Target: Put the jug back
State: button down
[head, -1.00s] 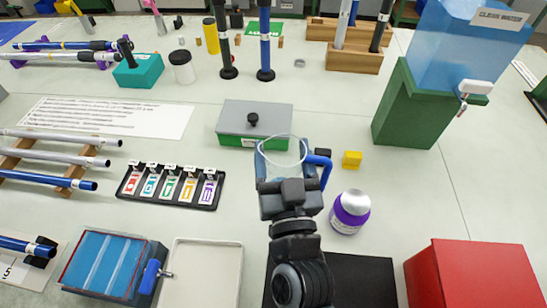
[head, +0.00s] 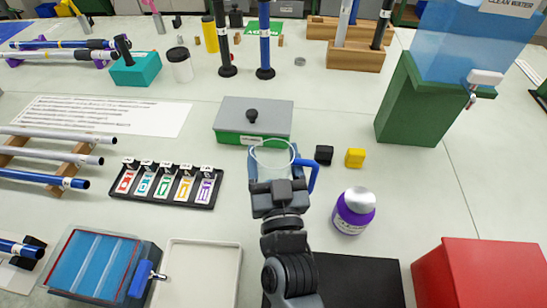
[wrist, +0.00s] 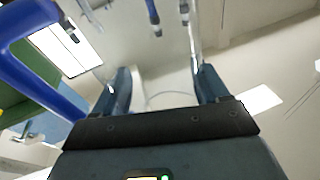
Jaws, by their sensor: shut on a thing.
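The jug (head: 272,150) is clear with a pale rim and a blue handle (head: 313,176) on its right side. My gripper (head: 272,172) is shut on the jug and holds it in front of the grey-lidded green box in the head view. The gripper hides much of the jug's body. In the wrist view the two fingers (wrist: 163,88) stand either side of the clear jug wall, and the blue handle (wrist: 35,70) shows large at the left. I cannot tell how high the jug is above the table.
The grey-lidded green box (head: 253,118) is just beyond the jug. A black block (head: 324,154), a yellow block (head: 355,158) and a purple-labelled bottle (head: 354,211) stand to the right. A water tank on a green stand (head: 410,108) is farther right. A card rack (head: 167,184) lies left.

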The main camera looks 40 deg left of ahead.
jog(key=shift+f, duration=0.1)
grip_release()
jog(key=b+v, duration=0.3)
jog(key=v, duration=0.9)
jog(key=shift+b, duration=0.4)
jog(key=shift+d, duration=0.1)
